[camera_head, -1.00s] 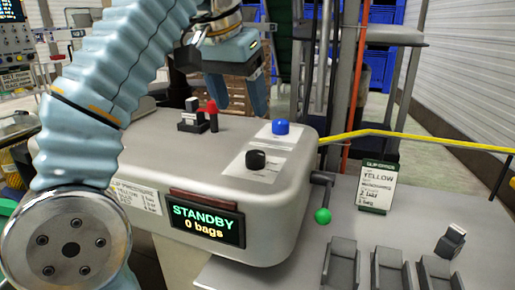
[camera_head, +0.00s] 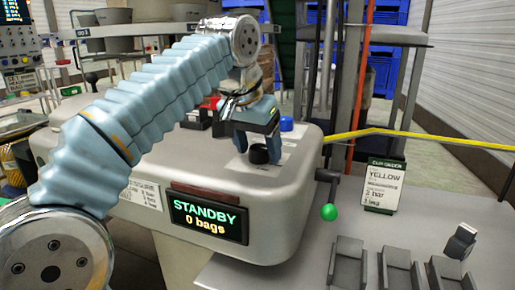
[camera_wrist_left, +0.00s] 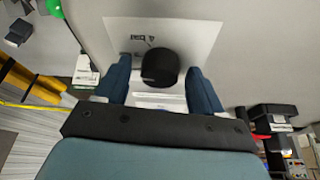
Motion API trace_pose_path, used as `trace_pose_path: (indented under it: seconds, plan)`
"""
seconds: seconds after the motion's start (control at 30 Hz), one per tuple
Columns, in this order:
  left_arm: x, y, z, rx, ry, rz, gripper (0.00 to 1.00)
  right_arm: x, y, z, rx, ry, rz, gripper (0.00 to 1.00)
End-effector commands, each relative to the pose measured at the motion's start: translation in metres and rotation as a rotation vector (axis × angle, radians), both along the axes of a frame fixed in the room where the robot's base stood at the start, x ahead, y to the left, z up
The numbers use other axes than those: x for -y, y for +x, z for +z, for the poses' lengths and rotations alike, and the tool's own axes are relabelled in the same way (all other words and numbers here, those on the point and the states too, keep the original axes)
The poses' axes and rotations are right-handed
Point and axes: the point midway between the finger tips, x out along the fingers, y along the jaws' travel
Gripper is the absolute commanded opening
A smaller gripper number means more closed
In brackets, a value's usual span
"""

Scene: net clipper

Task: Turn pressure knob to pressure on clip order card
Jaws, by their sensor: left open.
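The black pressure knob (camera_head: 259,154) stands on a white label on top of the grey clipper machine (camera_head: 120,160). It also shows in the left wrist view (camera_wrist_left: 159,68), with "4 bar" printed beside it. My left gripper (camera_head: 257,142) is open above the knob, pointing down. In the wrist view its two blue fingers (camera_wrist_left: 160,82) lie on either side of the knob, with gaps to both. The clip order card (camera_head: 383,186) stands at the right; it reads "YELLOW" and, in small print, apparently "2 bar". My right gripper is not in view.
A blue knob (camera_head: 287,124) stands just behind the black one. A red-topped control (camera_head: 209,103) is partly hidden by my arm. The display (camera_head: 208,219) reads "STANDBY 0 bags". A green-balled lever (camera_head: 329,212) and a yellow rail (camera_head: 430,138) are to the right.

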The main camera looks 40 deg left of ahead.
Motion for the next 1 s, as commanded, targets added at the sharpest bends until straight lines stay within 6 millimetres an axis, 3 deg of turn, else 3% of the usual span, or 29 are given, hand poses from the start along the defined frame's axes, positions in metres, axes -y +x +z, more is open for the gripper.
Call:
trace_pose_path:
  seconds: [0.23,0.57,1.0]
  plan:
    - [0.000,0.000,0.000,0.000,0.000,0.000,0.65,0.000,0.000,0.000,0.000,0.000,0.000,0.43]
    - [0.000,0.000,0.000,0.000,0.000,0.000,0.14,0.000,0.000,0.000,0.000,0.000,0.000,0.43]
    - [0.001,0.000,0.004,0.000,0.002,0.095,0.12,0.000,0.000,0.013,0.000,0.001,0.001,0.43]
